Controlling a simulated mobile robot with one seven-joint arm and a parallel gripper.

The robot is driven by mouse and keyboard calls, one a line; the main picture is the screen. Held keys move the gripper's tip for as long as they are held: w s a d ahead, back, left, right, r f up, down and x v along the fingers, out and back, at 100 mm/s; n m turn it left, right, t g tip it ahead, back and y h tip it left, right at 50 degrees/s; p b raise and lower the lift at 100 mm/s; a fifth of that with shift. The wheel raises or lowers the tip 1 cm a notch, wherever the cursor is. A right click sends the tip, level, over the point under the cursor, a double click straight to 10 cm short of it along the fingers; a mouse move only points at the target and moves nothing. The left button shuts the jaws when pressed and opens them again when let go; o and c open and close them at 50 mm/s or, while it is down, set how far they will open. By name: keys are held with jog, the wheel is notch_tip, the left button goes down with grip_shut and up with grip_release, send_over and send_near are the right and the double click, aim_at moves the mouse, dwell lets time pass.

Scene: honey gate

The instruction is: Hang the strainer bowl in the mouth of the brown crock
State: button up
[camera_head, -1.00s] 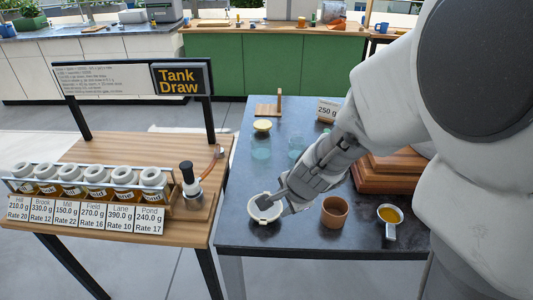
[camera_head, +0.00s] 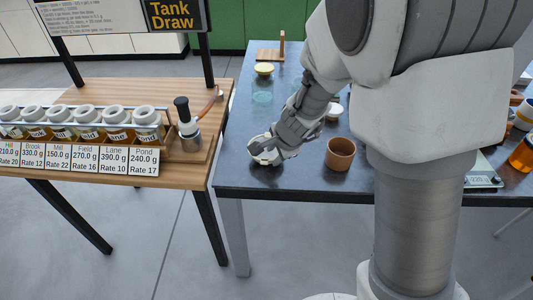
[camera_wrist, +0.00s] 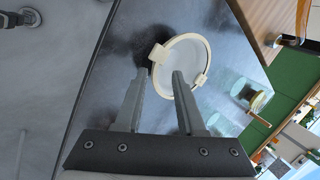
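The strainer bowl (camera_head: 265,158) is pale, with a cream rim, and sits near the left front edge of the dark table. In the wrist view the strainer bowl (camera_wrist: 182,58) shows a grey inside and two square lugs on its rim. My gripper (camera_head: 262,150) is at the bowl and hides part of it in the head view. In the wrist view my gripper (camera_wrist: 159,73) is open, one finger overlapping the bowl's inside and the other outside its rim near a lug. Contact cannot be told. The brown crock (camera_head: 340,154) stands upright to the right, its mouth open.
A clear glass (camera_head: 262,97) and a yellow-topped dish (camera_head: 264,70) stand farther back. A white-rimmed vessel (camera_head: 333,112) is behind the crock. The wooden stand with several jars (camera_head: 88,124) is left across a gap. A scale (camera_head: 483,172) is at right.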

aim_at(273, 158)
jog(key=b+x, duration=0.2)
jog(key=x, duration=0.2)
jog(key=shift+w+d+f, duration=0.1)
jog(key=shift+d, duration=0.05)
grip_shut()
dwell(1.2)
